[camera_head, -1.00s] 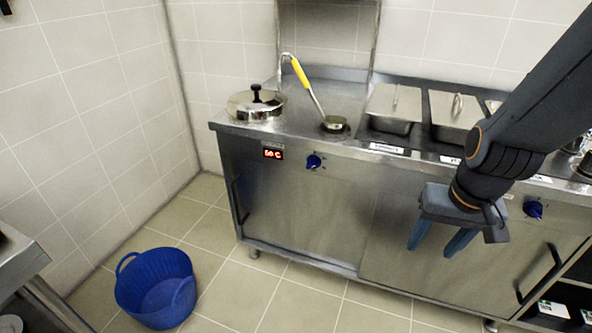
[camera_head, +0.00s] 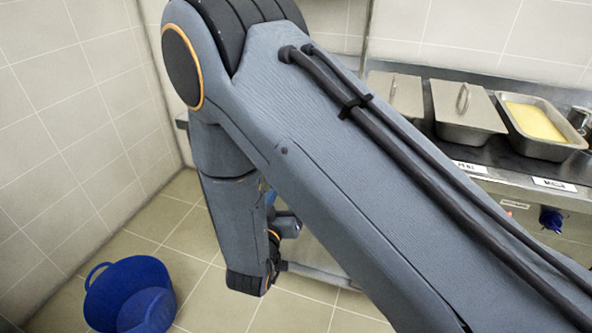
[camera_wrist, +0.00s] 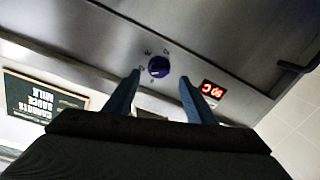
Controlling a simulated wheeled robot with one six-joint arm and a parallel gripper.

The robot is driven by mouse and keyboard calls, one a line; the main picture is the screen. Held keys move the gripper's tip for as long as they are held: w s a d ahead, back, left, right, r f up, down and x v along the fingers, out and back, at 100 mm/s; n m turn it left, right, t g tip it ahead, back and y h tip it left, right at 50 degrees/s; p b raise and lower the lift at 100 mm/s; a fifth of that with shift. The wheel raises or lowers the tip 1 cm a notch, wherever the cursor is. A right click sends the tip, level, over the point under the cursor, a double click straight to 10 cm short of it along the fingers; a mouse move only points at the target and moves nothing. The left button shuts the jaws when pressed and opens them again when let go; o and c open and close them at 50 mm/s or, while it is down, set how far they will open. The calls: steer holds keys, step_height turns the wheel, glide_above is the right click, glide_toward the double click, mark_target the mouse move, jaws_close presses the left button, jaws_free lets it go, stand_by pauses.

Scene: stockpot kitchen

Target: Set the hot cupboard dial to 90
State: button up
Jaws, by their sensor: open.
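The blue dial (camera_wrist: 159,66) is on the steel cupboard front in the wrist view, with small markings around it. A lit red display (camera_wrist: 213,90) sits to its right in that view; its digits are tilted and too small to read surely. My gripper (camera_wrist: 159,78) is open, with one blue finger to each side of the dial in the picture. I cannot tell whether the fingers touch it or how far off they are. In the head view my arm hides this dial, the display and the gripper fingers.
In the head view, a second blue dial (camera_head: 551,220) is on the right of the counter front. Lidded pans (camera_head: 465,108) and a pan of yellow food (camera_head: 537,122) sit on top. A blue tub (camera_head: 130,295) stands on the floor. A dark sign (camera_wrist: 42,104) shows in the wrist view.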

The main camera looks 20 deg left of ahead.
steer(key=w, duration=0.7)
steer(key=shift+w+p, duration=0.25)
steer(key=shift+p, duration=0.05)
steer(key=c, duration=1)
